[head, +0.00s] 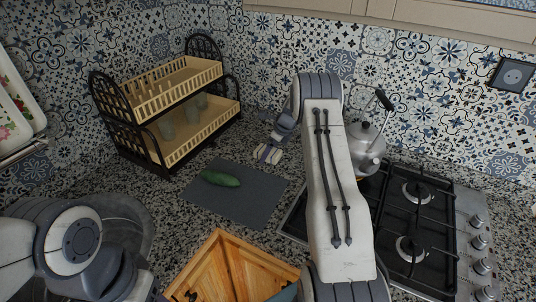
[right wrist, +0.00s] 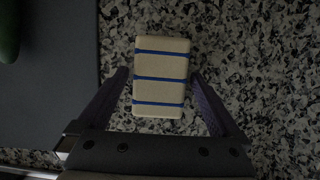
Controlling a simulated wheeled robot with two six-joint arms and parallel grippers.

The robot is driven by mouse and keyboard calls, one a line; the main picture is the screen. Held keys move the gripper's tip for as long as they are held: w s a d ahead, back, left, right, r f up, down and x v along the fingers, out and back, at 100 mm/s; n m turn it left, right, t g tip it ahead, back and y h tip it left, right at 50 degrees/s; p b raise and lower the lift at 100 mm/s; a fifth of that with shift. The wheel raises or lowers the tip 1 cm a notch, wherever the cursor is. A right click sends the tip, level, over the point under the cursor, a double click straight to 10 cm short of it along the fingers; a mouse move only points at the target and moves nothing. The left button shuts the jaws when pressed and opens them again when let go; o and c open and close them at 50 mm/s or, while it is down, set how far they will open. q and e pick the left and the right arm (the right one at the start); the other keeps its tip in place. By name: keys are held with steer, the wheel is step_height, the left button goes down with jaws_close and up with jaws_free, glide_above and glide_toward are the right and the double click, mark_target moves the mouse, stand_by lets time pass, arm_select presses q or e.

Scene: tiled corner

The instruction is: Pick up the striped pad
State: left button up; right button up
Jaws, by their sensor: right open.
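The striped pad (right wrist: 161,65) is a cream block with blue stripes, lying on the speckled counter in the right wrist view. My right gripper (right wrist: 160,76) is open, with one purple finger on each side of the pad's near part and a gap on both sides. The pad's far end reaches beyond the fingertips. In the head view the right gripper (head: 269,154) is small and low over the counter, beyond the grey mat, and the pad is hard to make out there. My left arm shows at the lower left, but its gripper is not visible.
A grey mat (head: 236,201) with a green cucumber (head: 220,178) lies beside the pad. A two-tier rack (head: 165,100) stands at the back left. A gas stove (head: 408,225) with a metal kettle (head: 366,143) is to the right. A wooden cabinet (head: 228,272) is in front.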

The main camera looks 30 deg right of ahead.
mark_target(273, 151)
steer(key=c, duration=1.2)
steer(key=shift+c, duration=0.2)
steer(key=shift+r, duration=0.6)
steer(key=b+v, duration=0.2)
steer(key=v, duration=0.2)
steer(key=shift+w+r, duration=0.15)
steer(key=s+d+r+b, duration=0.2)
steer(key=s+d+r, duration=0.3)
steer(key=s, duration=0.4)
steer(key=shift+r, duration=0.65)
steer(key=shift+s, duration=0.1)
